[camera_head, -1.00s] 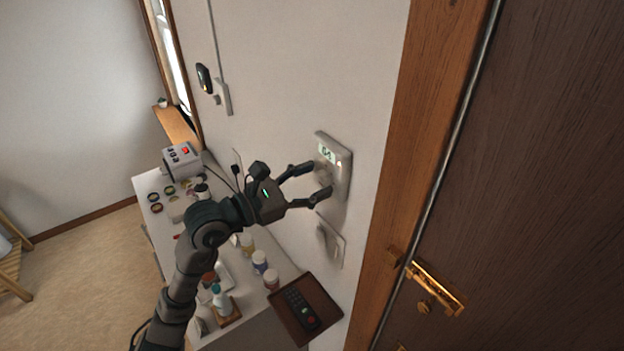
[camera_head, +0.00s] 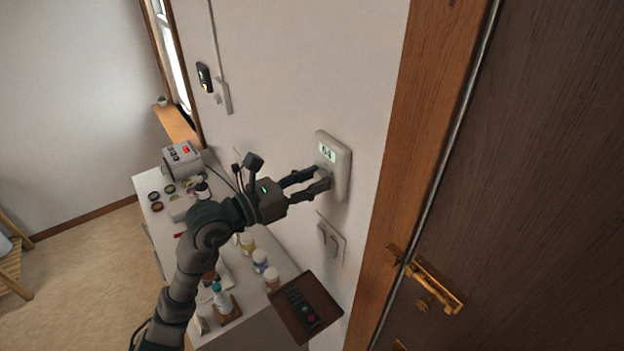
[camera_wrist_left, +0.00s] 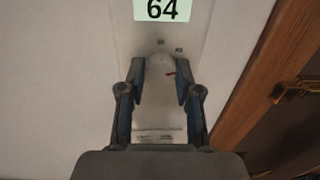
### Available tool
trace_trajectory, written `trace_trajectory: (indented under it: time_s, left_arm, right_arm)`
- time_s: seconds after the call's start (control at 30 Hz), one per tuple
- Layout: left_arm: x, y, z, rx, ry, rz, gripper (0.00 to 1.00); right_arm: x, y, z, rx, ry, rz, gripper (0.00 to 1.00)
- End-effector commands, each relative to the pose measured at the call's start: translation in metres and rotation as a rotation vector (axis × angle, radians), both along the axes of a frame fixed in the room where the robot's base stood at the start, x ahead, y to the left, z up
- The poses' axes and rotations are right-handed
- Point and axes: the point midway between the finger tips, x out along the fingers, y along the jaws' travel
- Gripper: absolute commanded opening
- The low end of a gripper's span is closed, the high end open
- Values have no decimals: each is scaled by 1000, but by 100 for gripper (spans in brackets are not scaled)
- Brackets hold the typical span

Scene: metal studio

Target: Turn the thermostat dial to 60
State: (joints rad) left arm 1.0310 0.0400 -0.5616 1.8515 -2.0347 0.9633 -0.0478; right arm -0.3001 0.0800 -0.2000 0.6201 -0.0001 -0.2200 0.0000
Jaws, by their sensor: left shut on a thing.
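The white thermostat (camera_head: 342,184) is fixed to the wall left of the wooden door frame. Its display (camera_head: 327,152) reads 64, and the same display (camera_wrist_left: 162,10) reads 64 in the left wrist view. My left gripper (camera_head: 325,178) is at the thermostat's lower half, shut on the pale dial (camera_wrist_left: 160,80). The fingers partly hide the dial in the head view. My right gripper is not in view.
A wall switch plate (camera_head: 331,240) is just below the thermostat. A white counter (camera_head: 270,312) holds several bottles, a brown tray (camera_head: 290,318) with a dark remote, and a grey box (camera_head: 182,160). The dark door (camera_head: 530,190) with a brass handle (camera_head: 437,287) is at right.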

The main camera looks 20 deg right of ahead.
Motion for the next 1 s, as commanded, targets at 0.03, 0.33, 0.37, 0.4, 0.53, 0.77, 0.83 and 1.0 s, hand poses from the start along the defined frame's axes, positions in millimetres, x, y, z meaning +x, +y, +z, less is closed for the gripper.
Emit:
trace_trajectory:
  time_s: [0.03,0.33,0.37,0.4,0.53,0.77,0.83,1.0]
  left_arm:
    - [1,1,2,-18,36,3,0]
    - [2,1,3,-101,260,4,0]
    - [3,2,3,-109,279,4,0]
    - [3,2,3,-117,302,4,0]
    - [3,2,3,-142,368,4,0]
    - [3,2,3,-168,438,5,0]
    - [3,2,3,-172,448,5,0]
    - [4,2,3,-177,457,6,0]
  right_arm:
    - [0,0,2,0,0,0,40]
    - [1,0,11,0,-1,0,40]
    - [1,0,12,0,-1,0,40]
    - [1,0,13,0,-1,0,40]
    - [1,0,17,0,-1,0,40]
    - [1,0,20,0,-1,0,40]
    - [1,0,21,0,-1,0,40]
    - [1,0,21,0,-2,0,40]
